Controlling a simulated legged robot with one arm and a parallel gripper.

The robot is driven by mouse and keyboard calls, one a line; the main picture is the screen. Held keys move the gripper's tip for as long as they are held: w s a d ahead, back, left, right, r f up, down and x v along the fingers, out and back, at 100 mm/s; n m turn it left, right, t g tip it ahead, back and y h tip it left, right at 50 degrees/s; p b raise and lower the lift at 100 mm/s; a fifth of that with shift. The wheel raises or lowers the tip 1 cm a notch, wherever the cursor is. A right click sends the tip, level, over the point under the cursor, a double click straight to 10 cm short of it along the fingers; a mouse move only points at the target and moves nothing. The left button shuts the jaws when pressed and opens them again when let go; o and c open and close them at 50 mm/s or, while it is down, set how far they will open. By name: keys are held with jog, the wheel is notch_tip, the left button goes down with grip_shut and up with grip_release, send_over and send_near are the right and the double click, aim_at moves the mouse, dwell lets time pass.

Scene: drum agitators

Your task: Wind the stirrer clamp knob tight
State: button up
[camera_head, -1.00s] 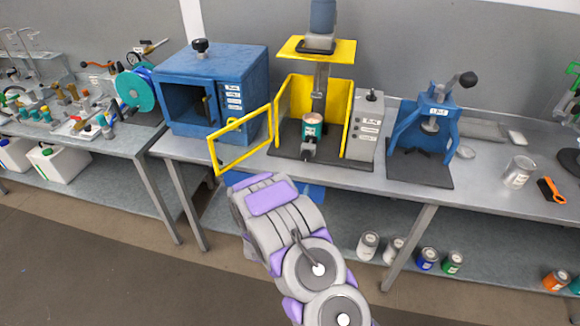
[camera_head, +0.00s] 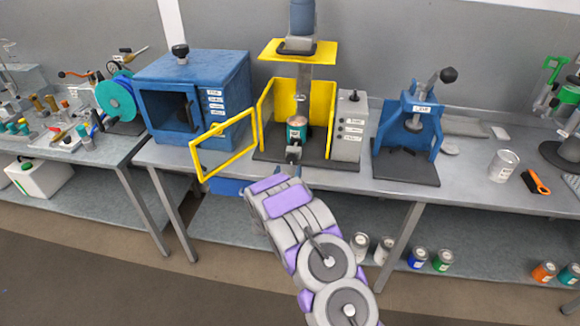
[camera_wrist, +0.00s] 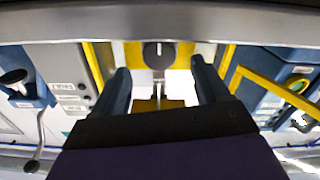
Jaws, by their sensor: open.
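The stirrer stands on the bench, with a yellow guard frame (camera_head: 265,110) and its yellow door (camera_head: 225,146) swung open. A teal can (camera_head: 297,130) sits inside it. The dark clamp knob (camera_head: 293,154) faces the bench front just below the can. In the wrist view the round knob (camera_wrist: 158,50), with a pale line across it, lies beyond and between the fingertips, apart from both. My gripper (camera_wrist: 160,72) is open and empty, both dark blue fingers showing.
A grey control box (camera_head: 348,128) stands right of the stirrer; a blue press (camera_head: 408,130) is further right. A blue oven (camera_head: 195,95) stands left, behind the open door. The bench front edge (camera_wrist: 160,20) crosses the top of the wrist view.

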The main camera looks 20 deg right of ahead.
aim_at(291, 161)
jog(key=shift+b+x, duration=0.3)
jog(key=shift+x, duration=2)
jog(key=c, duration=1)
jog(key=shift+c, duration=0.2)
